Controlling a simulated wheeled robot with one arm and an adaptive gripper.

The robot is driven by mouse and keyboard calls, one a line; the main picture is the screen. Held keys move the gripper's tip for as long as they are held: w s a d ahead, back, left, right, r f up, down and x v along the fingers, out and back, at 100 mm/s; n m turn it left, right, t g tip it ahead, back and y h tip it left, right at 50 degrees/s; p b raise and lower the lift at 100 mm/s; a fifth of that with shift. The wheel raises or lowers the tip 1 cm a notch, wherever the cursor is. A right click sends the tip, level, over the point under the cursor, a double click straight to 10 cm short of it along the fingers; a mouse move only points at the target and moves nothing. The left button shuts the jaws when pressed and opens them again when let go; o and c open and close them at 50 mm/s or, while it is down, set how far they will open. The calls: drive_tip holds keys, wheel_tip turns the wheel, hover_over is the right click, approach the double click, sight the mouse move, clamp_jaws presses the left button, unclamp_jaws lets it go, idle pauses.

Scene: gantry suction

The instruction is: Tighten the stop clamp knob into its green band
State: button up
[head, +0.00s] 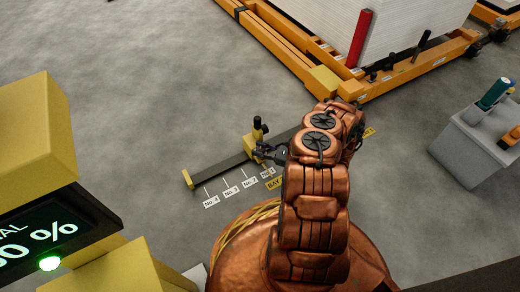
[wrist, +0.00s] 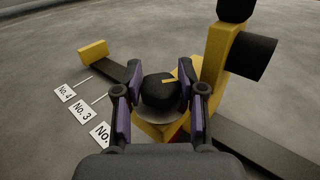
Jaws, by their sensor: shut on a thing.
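The stop clamp is a yellow block with an upright post (wrist: 215,70) on a dark rail (wrist: 265,150); it also shows in the head view (head: 250,146). Its black round knob (wrist: 158,90) has a yellow pointer mark on top and sits over a pale grey disc (wrist: 165,117). My gripper (wrist: 162,100) is shut on the knob, with one purple-padded finger on each side. In the head view my gripper (head: 270,153) is at the clamp, and the knob cannot be made out. A little red shows below the disc. I cannot see the green band.
Labels No. 4 (head: 211,202) and No. 3 (head: 231,190) lie beside the rail, with others. A yellow end block (wrist: 93,50) stands at the rail's end. An orange frame with white sheets (head: 400,25) is behind. A grey stand (head: 470,145) is right. A display (head: 50,235) is left.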

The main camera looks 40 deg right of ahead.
drive_tip(key=shift+d+m+h, duration=0.1)
drive_tip(key=shift+m+h, duration=0.2)
drive_tip(key=shift+h, duration=0.1)
drive_tip(key=o, duration=0.9)
drive_tip(key=v, duration=1.2)
drive_tip(key=shift+f, duration=0.2)
